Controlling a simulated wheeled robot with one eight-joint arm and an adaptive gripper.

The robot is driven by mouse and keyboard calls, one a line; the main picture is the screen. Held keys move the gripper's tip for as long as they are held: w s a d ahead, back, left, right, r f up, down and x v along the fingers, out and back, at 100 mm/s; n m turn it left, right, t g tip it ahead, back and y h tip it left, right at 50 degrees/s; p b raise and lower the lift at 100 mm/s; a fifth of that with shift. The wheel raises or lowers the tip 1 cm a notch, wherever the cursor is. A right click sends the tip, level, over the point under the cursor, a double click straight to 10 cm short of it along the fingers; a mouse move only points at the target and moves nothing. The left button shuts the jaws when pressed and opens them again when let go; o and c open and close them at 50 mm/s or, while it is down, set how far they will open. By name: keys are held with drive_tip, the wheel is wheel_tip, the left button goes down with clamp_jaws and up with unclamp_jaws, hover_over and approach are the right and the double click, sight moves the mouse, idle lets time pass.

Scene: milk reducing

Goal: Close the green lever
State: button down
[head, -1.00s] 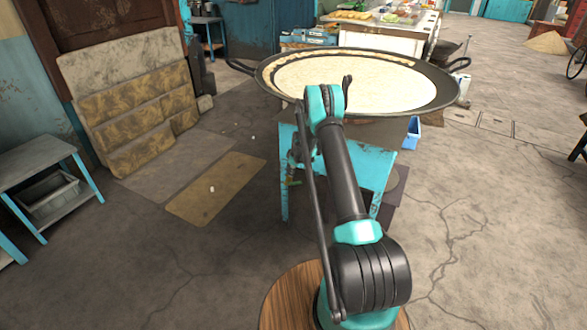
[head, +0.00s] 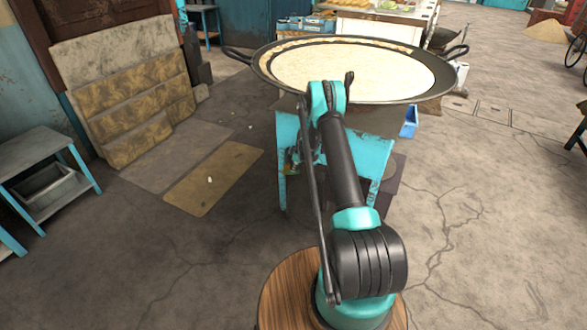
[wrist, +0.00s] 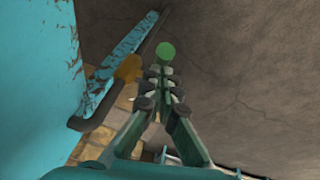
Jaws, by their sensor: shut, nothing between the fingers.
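In the wrist view my gripper (wrist: 162,82) points away from the camera with its dark green fingers drawn together and nothing between them. A bright green round shape (wrist: 165,52) shows just past the fingertips; I cannot tell whether it is part of the green lever or whether the fingers touch it. A brass-yellow fitting (wrist: 127,68) sits left of the fingertips, next to the stand's turquoise leg. In the head view a small green and yellow patch (head: 288,168) shows at the stand's left side, partly hidden, and my gripper is mostly hidden by my arm.
A wide pan (head: 350,70) of white milk rests on the turquoise stand (head: 285,190) in front of me. A turquoise panel (wrist: 40,80) stands close on the left in the wrist view. Open floor (head: 470,220) lies to the right.

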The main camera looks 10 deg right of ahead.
drive_tip(key=shift+s+d+f+t+y, duration=0.3)
drive_tip(key=shift+d+f+y, duration=0.1)
drive_tip(key=shift+f, duration=0.15)
drive_tip(key=shift+s+d+f, duration=0.2)
drive_tip(key=shift+d+f, duration=0.05)
drive_tip(key=shift+f, duration=0.35)
drive_tip(key=shift+s+d+f, duration=0.2)
drive_tip(key=shift+d+f, duration=0.1)
drive_tip(key=shift+f, duration=0.3)
drive_tip(key=shift+s+d+f, duration=0.2)
drive_tip(key=shift+d+f, duration=0.05)
drive_tip(key=shift+f, duration=0.35)
